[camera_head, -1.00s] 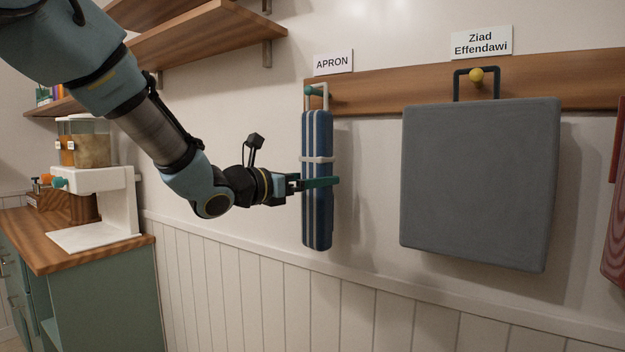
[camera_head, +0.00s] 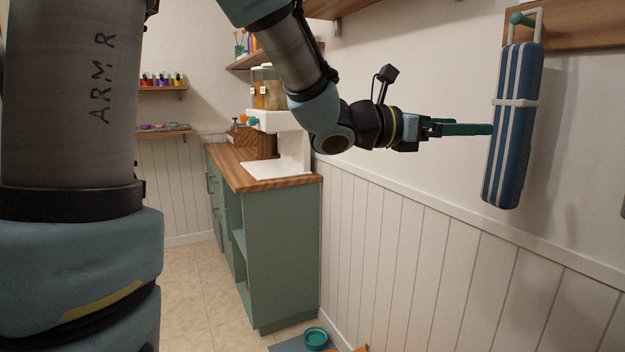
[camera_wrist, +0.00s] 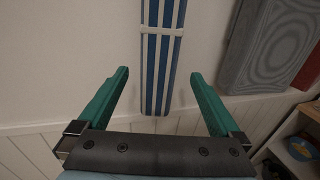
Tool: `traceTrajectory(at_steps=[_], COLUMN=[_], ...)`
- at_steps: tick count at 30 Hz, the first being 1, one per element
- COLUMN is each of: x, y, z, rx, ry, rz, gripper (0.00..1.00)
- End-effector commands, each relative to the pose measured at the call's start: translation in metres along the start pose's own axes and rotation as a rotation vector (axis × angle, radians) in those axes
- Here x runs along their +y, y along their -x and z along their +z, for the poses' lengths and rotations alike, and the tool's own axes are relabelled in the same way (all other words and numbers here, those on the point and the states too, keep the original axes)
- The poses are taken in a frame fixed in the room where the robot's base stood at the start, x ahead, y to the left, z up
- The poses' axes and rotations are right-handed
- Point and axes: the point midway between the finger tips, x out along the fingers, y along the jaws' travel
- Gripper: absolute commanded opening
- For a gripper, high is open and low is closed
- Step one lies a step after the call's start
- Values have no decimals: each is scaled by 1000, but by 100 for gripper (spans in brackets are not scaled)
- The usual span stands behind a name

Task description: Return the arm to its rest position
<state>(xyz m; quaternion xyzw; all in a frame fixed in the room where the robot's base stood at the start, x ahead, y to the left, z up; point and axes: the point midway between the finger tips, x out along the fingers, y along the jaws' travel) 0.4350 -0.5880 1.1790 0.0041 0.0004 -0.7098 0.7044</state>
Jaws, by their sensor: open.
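My gripper (camera_head: 466,129) is stretched out to the right in the head view, with its green fingers pointing at a rolled apron. In the wrist view the two green fingers (camera_wrist: 158,92) stand wide apart with nothing between their tips. The blue and white striped apron (camera_head: 514,130) hangs upright from a peg on the wall rail, with a pale band around it. In the wrist view the apron (camera_wrist: 162,60) lies beyond the fingertips and appears clear of them. My arm reaches out at about the height of the counter machine.
A green cabinet (camera_head: 278,250) with a wooden top and a white machine (camera_head: 290,140) stands behind and below my arm. Wooden shelves (camera_head: 250,61) are on the wall above. A grey hanging block (camera_wrist: 268,45) is right of the apron. Tiled floor (camera_head: 200,300) is open at left.

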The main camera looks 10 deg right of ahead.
Motion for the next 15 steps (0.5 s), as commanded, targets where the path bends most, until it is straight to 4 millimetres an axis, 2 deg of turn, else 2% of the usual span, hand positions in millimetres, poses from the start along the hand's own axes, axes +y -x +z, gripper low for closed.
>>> traceTrajectory(at_steps=[2,4,8,11,15], x=[0,0,0,2,5], y=[5,15,54,98,170], z=[-9,-26,-77,-122,-174], rx=[38,110,328,519,764], ry=[-30,-88,-271,-434,-659], rz=[-7,-25,-94,-177,-335], gripper=[100,100,100,100,100])
